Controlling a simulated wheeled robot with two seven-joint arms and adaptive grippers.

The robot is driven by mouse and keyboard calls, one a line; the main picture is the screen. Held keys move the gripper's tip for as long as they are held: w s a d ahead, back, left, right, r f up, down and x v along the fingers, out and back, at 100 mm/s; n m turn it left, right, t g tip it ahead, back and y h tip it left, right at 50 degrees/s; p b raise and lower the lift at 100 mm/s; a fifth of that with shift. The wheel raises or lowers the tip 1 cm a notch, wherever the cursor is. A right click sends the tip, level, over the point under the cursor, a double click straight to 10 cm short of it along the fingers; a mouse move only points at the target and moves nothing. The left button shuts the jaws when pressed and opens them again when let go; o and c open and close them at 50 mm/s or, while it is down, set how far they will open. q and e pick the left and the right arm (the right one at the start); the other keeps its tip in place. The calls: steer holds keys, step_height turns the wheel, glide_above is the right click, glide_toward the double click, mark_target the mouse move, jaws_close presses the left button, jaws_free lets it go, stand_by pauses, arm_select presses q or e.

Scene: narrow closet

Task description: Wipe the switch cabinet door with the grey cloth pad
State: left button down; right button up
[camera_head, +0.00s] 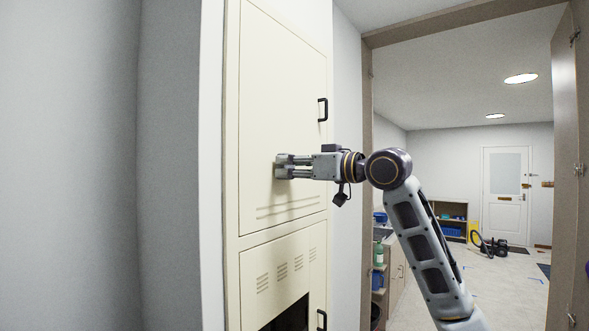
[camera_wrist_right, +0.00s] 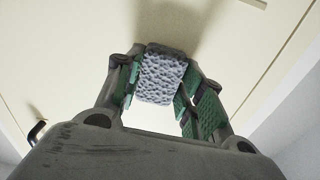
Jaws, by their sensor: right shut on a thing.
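The switch cabinet door (camera_head: 275,90) is a tall cream panel with a black handle (camera_head: 322,109) on its right side and slots near its bottom. My right gripper (camera_head: 282,166) reaches in from the right, level, with its tips at the lower middle of this door. In the right wrist view, the fingers are shut on the grey cloth pad (camera_wrist_right: 161,76), a bumpy grey block between green finger faces. The cream door surface (camera_wrist_right: 85,45) lies just beyond it with a shadow by the pad. Whether the pad touches the door, I cannot tell. My left gripper is out of view.
Below is a lower cabinet panel (camera_head: 258,285) with vents, a dark opening and another black handle (camera_head: 321,320). A grey wall (camera_head: 70,160) is at left. At right, a doorway frame (camera_head: 367,120) opens onto a room with shelves (camera_head: 452,218) and a white door (camera_head: 506,200).

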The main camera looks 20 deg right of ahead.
steer(key=shift+s+d, duration=0.1)
steer(key=shift+s, duration=0.05)
steer(key=shift+b+v, duration=0.75)
steer(key=shift+v, duration=2.15)
steer(key=shift+b+v, duration=0.4)
steer(key=shift+v, duration=1.05)
